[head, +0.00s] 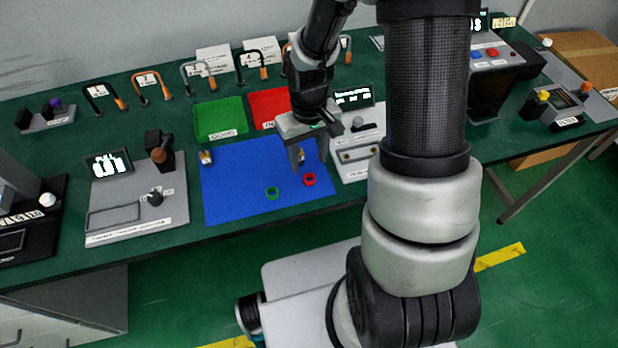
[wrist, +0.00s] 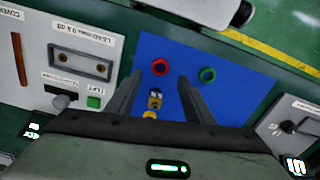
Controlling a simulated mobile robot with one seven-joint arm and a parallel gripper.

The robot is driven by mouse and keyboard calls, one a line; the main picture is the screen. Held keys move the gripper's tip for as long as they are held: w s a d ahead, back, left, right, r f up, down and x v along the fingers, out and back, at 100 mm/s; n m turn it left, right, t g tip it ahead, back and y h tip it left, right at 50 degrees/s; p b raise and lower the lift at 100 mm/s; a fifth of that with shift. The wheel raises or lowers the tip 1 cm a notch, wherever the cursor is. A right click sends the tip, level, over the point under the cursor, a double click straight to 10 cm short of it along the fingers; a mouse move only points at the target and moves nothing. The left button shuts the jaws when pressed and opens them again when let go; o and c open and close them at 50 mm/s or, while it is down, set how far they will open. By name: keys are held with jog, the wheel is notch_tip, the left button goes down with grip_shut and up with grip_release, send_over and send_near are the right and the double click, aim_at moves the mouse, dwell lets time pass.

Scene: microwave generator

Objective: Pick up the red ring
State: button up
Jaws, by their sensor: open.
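The red ring (head: 309,179) lies on the blue mat (head: 240,208) near its front right part. It also shows in the wrist view (wrist: 159,67), beyond the fingertips and near the left one. A green ring (head: 272,193) lies to its left on the mat in the head view; in the wrist view the green ring (wrist: 208,74) is to the right of the red one. My gripper (head: 299,158) is over the mat's right part, apart from the red ring. In the wrist view my gripper (wrist: 160,92) is open, its two fingers spread, with nothing held between them.
A small yellow and dark part (wrist: 155,99) shows between my fingers in the wrist view. A grey panel (head: 357,152) stands right of the mat. Green (head: 220,120) and red (head: 265,105) trays lie behind it. A grey device (head: 140,205) stands left of it.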

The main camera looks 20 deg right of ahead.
aim_at(309, 180)
jog(key=shift+s+f, duration=0.1)
jog(key=shift+f, duration=2.85)
jog(key=c, duration=1.1)
